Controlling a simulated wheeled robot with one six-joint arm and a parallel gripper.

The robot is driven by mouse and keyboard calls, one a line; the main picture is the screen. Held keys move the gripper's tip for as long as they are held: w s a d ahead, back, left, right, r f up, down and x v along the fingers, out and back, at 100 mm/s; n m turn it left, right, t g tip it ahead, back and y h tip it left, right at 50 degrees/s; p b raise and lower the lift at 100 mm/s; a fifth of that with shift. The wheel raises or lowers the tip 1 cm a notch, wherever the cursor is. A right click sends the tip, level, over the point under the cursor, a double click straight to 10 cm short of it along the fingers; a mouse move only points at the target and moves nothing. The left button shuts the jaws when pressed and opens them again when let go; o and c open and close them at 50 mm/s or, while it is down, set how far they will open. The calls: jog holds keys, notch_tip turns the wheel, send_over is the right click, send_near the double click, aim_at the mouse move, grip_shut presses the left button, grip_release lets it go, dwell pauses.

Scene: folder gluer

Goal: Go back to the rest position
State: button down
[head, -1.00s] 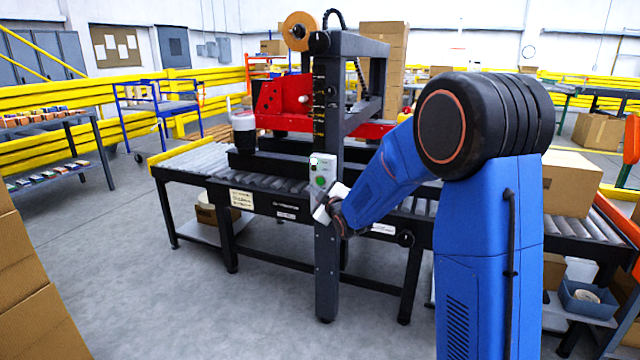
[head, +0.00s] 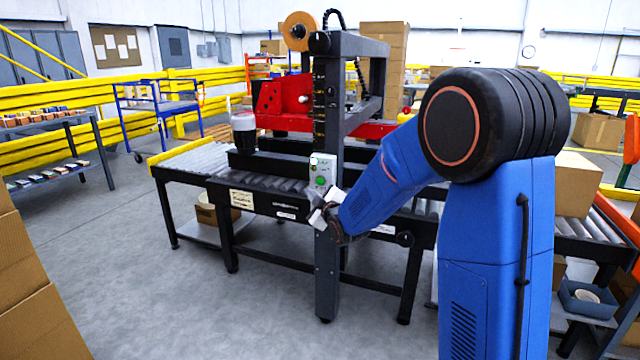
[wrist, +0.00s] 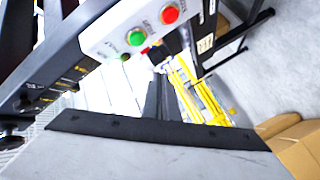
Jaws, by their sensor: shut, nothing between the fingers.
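My gripper (head: 321,208) is at the end of my blue arm, beside the front post of the red and dark case-sealing machine (head: 345,43). It is shut and holds nothing. The control panel (head: 322,172) on that post is just above my gripper in the head view. In the wrist view the panel (wrist: 140,30) is near the top, with a green and a red button. I cannot tell from these views whether my gripper touches the post.
A roller conveyor (head: 195,160) runs through the machine, with a carton (head: 575,185) on its right part. Stacked cartons (head: 30,290) stand at the lower left. Grey floor (head: 150,270) is clear in front of the conveyor on the left. A blue cart (head: 160,110) stands behind.

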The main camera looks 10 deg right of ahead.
jog(key=s+d+r+m+g+h, duration=0.1)
jog(key=s+d+m+g, duration=0.2)
jog(key=s, duration=0.8)
jog(key=s+d+r+m+g+h, duration=0.1)
jog(key=s+d+m+g+h, duration=0.15)
jog(key=s, duration=0.75)
jog(key=s+d+f+m+g, duration=0.1)
jog(key=s+f+m+g, duration=0.1)
jog(key=s, duration=1.4)
jog(key=s+d+f+m+g, duration=0.1)
jog(key=s+f+m+g, duration=0.2)
jog(key=s, duration=1.3)
jog(key=shift+s+d+f+m+g, duration=0.15)
jog(key=shift+s+f+m+g, duration=0.05)
jog(key=shift+m+g, duration=0.55)
